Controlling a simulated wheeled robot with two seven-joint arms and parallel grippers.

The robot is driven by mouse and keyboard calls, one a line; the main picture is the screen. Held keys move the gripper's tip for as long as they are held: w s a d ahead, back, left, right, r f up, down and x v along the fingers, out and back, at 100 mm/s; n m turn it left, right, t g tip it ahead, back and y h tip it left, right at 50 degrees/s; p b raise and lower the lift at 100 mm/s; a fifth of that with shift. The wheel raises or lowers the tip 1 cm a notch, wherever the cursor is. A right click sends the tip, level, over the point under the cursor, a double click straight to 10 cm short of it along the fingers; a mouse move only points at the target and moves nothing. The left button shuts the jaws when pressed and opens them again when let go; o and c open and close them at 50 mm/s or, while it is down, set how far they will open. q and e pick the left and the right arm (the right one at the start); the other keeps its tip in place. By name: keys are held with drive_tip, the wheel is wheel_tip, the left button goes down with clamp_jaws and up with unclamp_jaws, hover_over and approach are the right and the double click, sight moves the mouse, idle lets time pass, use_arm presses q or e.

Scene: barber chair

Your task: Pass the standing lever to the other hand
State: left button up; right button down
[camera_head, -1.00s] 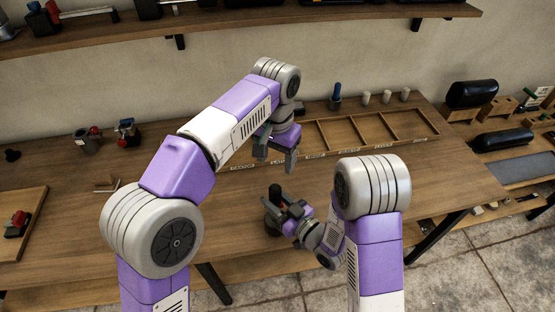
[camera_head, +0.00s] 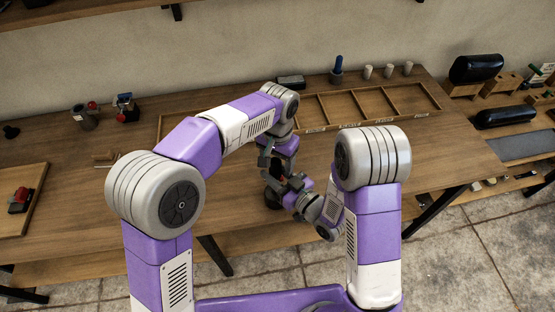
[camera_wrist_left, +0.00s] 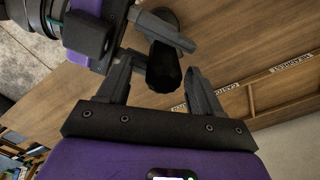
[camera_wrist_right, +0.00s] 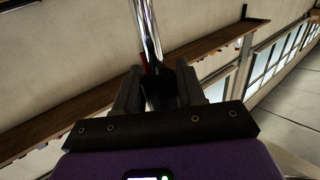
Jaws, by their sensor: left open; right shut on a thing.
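The standing lever has a dark round base (camera_head: 271,199), a chrome shaft (camera_wrist_right: 148,30) and a black grip end (camera_wrist_left: 163,72). My right gripper (camera_wrist_right: 158,80) is shut on the lever, its fingers on either side of it. My left gripper (camera_wrist_left: 158,76) is open around the black grip end, one finger on each side, with visible gaps. In the head view my left gripper (camera_head: 276,158) is just above my right gripper (camera_head: 284,186), and together they hide most of the lever.
A wooden divided tray (camera_head: 360,108) lies at the back of the table. A board with a red-topped item (camera_head: 20,200) is at the left. The table's left middle is mostly clear.

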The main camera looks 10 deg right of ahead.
use_arm(q)
clamp_jaws()
drive_tip(key=shift+r, duration=0.1)
use_arm(e)
drive_tip(key=c, duration=0.6)
unclamp_jaws()
